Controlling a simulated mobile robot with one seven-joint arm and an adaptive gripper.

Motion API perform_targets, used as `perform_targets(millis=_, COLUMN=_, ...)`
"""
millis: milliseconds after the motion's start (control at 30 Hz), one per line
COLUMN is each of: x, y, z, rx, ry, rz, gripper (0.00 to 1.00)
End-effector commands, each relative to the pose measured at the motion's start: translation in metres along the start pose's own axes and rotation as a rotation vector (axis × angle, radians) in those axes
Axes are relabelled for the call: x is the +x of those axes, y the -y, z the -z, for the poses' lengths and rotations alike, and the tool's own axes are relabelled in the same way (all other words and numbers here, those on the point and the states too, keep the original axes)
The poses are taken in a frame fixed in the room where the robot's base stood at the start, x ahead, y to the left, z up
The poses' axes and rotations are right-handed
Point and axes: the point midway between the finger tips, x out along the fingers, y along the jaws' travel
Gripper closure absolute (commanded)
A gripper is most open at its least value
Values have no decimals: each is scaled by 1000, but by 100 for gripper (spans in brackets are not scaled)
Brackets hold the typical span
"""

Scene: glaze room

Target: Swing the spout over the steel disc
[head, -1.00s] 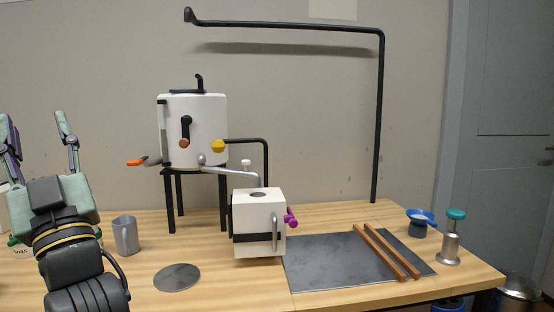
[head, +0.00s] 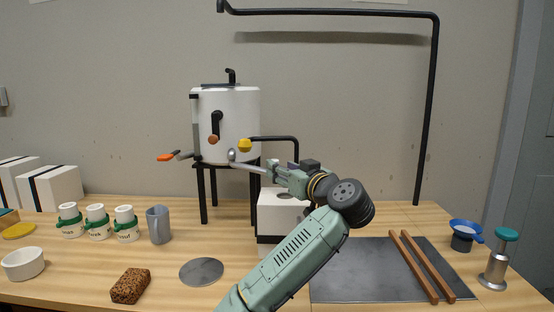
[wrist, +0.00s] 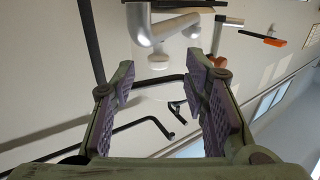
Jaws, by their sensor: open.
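The silver spout (head: 250,167) runs from the front of the white tank to the right, and its outer end is hidden behind my gripper. The steel disc (head: 201,271) lies flat on the table, below and left of the spout, with nothing on it. My gripper (head: 273,172) is at the outer part of the spout, above the white box. In the wrist view my gripper (wrist: 160,78) is open, and the spout (wrist: 150,30) crosses just beyond the fingertips. Its pale knob (wrist: 158,62) shows between the fingertips; I cannot see contact.
The white box (head: 275,215) stands below the spout, partly hidden by my arm. The tank (head: 226,115) has an orange-tipped lever (head: 166,157) and a yellow knob (head: 245,145). A grey mug (head: 158,225) and a brown sponge (head: 130,286) are left of the disc.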

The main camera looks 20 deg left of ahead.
Motion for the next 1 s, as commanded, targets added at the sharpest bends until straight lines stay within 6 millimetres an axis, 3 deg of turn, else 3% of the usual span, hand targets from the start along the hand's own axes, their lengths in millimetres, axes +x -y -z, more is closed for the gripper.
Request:
perform_targets(millis=100, x=23, y=1, z=4, rx=3, ry=0, rz=3, gripper=59)
perform_targets(millis=333, x=50, y=-1, z=2, rx=2, ry=-1, rz=-2, gripper=59)
perform_targets(millis=700, x=55, y=-1, z=0, rx=0, ry=-1, rz=-3, gripper=59)
perform_targets(millis=1000, x=55, y=-1, z=0, rx=0, ry=0, rz=-4, gripper=79)
